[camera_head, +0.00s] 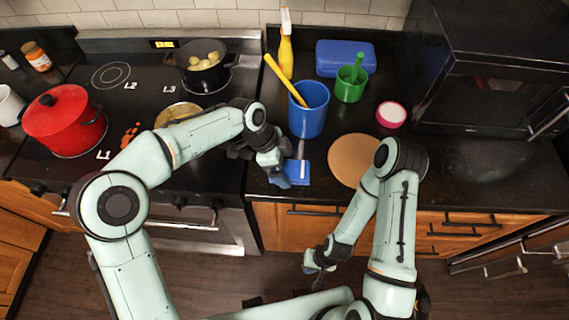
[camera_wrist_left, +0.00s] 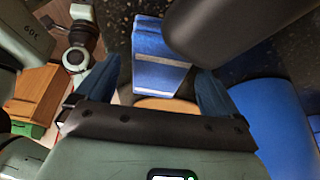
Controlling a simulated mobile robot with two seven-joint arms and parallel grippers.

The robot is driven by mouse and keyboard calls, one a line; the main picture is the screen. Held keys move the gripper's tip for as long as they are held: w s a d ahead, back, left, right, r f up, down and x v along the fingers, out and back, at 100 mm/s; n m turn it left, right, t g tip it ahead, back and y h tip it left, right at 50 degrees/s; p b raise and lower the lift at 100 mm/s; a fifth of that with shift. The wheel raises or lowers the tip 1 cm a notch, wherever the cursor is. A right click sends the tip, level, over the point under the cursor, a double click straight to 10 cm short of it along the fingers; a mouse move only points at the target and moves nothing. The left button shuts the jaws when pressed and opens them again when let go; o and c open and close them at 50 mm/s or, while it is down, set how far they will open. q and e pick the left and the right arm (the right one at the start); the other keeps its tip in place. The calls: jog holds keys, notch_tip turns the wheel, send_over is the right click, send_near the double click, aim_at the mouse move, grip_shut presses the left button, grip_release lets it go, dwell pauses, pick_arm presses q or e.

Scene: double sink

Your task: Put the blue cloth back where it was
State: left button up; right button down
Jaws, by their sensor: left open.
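The blue cloth (camera_head: 298,172), with a pale stripe, lies flat on the black counter near its front edge, below the blue bucket (camera_head: 308,112). In the left wrist view the cloth (camera_wrist_left: 160,52) shows between and beyond the two fingers. My left gripper (camera_head: 281,180) is open at the cloth's left side in the head view; I cannot tell whether it touches the cloth. My right gripper (camera_head: 318,268) hangs low in front of the drawers, away from the counter top; its jaw opening is too small to make out.
A round tan board (camera_head: 352,160) lies right of the cloth. Behind are a green cup (camera_head: 351,84), a yellow spray bottle (camera_head: 286,52), a blue box (camera_head: 345,58) and a pink-rimmed bowl (camera_head: 391,114). The stove with a red pot (camera_head: 66,122) is left.

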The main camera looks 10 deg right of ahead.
pick_arm(q)
jog(key=p+v, duration=0.1)
jog(key=v, duration=1)
jog(key=shift+r, duration=0.25)
pick_arm(e)
jog(key=shift+w+r, duration=0.8)
jog(key=shift+r, duration=0.05)
pick_arm(q)
jog(key=shift+a, duration=0.15)
pick_arm(e)
jog(key=shift+s, duration=0.1)
